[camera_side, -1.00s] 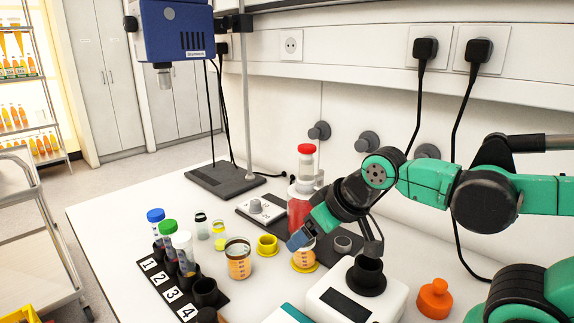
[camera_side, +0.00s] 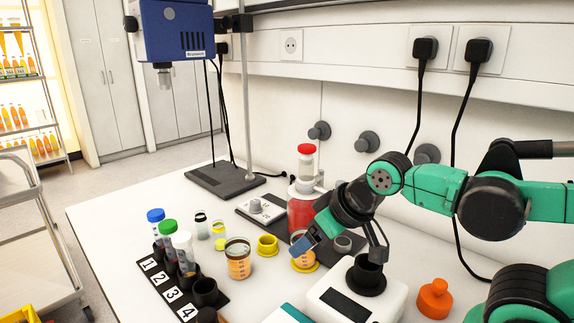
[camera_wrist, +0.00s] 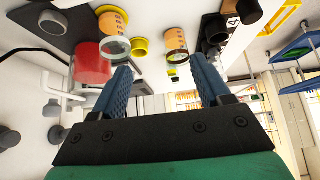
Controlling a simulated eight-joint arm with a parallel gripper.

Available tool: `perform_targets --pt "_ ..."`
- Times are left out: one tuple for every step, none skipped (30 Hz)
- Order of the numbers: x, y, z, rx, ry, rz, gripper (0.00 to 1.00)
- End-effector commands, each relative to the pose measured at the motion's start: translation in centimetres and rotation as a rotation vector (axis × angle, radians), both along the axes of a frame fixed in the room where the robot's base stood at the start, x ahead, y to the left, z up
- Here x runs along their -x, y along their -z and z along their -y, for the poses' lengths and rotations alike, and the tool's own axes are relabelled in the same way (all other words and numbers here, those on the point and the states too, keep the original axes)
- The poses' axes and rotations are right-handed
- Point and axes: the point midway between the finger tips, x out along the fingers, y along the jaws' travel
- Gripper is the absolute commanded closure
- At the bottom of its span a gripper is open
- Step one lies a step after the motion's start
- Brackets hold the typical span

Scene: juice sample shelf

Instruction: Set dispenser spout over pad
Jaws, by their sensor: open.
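The dispenser (camera_side: 301,212) is a bottle with red liquid, a clear upper part and a red cap. It stands upright behind my gripper, and white fittings show at its side. In the wrist view its red body (camera_wrist: 90,64) is left of my fingers. A dark flat pad (camera_side: 244,211) lies beside it, with a small pale device on it; I cannot tell whether this is the task's pad. My gripper (camera_side: 300,243) points down-left with blue fingers, just in front of the dispenser. In the wrist view the fingers (camera_wrist: 165,88) are apart with nothing between them. The spout's direction is unclear.
A juice beaker (camera_side: 304,262) in a yellow ring is close below my fingers. Another beaker (camera_side: 238,262) and a numbered tube rack (camera_side: 206,292) stand left. A white device (camera_side: 357,294) is close right.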

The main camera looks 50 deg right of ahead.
Motion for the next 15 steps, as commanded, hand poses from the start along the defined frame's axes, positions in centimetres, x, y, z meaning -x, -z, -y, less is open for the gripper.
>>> perform_targets --pt "0.0 0.0 0.0 0.000 0.000 0.000 0.30" --pt "0.0 0.0 0.0 0.000 0.000 0.000 0.36" --pt "0.0 0.0 0.0 0.004 -0.002 -0.001 0.39" --pt "0.0 0.0 0.1 0.012 -0.006 -0.004 0.39" --pt "-0.1 0.0 0.2 0.027 -0.015 -0.010 0.39" --pt "-0.3 0.0 0.5 0.060 -0.033 -0.023 0.39" --pt "-0.4 0.0 0.8 0.096 -0.053 -0.038 0.39" --pt "-0.6 0.0 1.1 0.142 -0.078 -0.057 0.39" --pt "-0.9 0.0 1.8 0.216 -0.118 -0.090 0.39" --pt "-1.2 0.0 2.4 0.283 -0.154 -0.121 0.39" --pt "-1.6 0.0 3.0 0.353 -0.194 -0.157 0.39" --pt "-2.1 0.1 4.0 0.456 -0.248 -0.213 0.39" --pt "-2.5 0.1 4.8 0.534 -0.291 -0.260 0.39" --pt "-2.9 0.0 5.6 0.611 -0.332 -0.310 0.39" --pt "-3.4 0.0 6.6 0.708 -0.384 -0.379 0.39"
